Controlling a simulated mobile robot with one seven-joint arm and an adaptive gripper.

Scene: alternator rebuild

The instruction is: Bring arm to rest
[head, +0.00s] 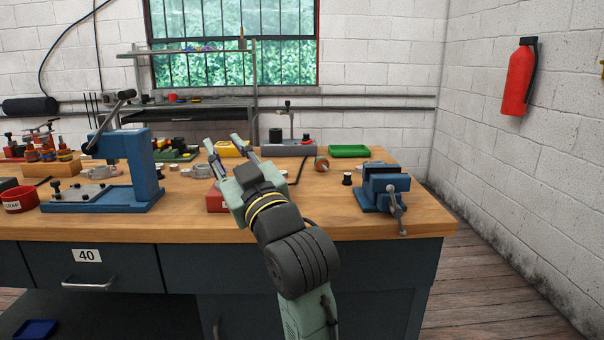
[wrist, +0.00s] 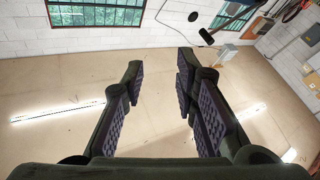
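My arm reaches up from the bottom of the head view, in front of the workbench (head: 420,212). My gripper (head: 223,143) is raised above the bench top and points up and away. Its two fingers stand apart with nothing between them. In the wrist view my gripper (wrist: 160,80) is also open and empty, facing the ceiling, the upper wall and windows. A red block (head: 214,200) on the bench is partly hidden behind my gripper.
A blue arbor press (head: 146,160) stands left of my gripper and a blue vise (head: 384,186) right of it. A green tray (head: 349,151) and a test stand (head: 289,143) sit behind. A red extinguisher (head: 519,80) hangs on the right wall. Floor at right is clear.

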